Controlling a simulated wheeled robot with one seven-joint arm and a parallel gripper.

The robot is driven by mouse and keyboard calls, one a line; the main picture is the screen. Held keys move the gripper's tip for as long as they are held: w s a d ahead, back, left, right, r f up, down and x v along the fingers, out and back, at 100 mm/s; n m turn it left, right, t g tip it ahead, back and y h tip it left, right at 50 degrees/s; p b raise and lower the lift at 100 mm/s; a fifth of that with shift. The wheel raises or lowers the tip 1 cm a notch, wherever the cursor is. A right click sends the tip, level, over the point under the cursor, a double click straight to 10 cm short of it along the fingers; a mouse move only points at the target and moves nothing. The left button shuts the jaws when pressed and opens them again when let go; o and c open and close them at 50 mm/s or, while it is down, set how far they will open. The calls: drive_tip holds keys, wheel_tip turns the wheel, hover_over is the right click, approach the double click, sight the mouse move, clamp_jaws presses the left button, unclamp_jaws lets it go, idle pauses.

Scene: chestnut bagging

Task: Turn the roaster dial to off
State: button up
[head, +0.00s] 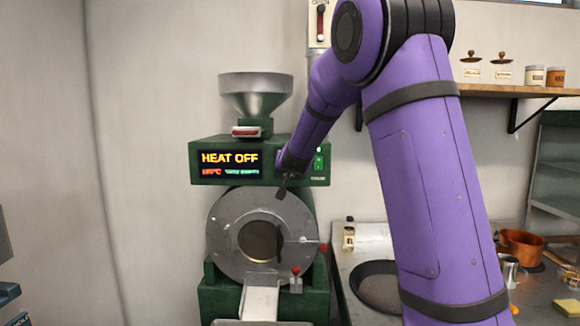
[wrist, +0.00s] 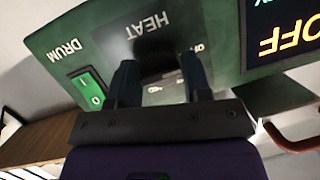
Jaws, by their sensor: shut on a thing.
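The green roaster (head: 203,145) stands against the wall in the head view. Its display (head: 230,163) reads HEAT OFF in yellow, with smaller red and green text below. My gripper (head: 284,178) is at the right part of the front panel, beside the display. In the wrist view, my gripper (wrist: 158,66) has its two dark fingers around the dark heat dial (wrist: 157,45), below the HEAT label, and is shut on it. The fingers and shadow hide part of the dial and its markings. In the head view my wrist hides the dial.
A green drum switch (wrist: 88,88) sits beside the dial. Below the panel are the round drum front (head: 225,215), a red-knobbed lever (head: 296,272) and a chute (head: 260,298). A metal hopper (head: 255,92) is on top. A counter with a dark pan (head: 378,288) stands right.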

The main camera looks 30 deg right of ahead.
drive_tip(key=shift+d, duration=0.1)
drive_tip(key=o, duration=0.9)
drive_tip(key=shift+s, duration=0.1)
drive_tip(key=v, duration=1)
drive_tip(key=shift+s+r, duration=0.1)
drive_tip(key=shift+s, duration=0.2)
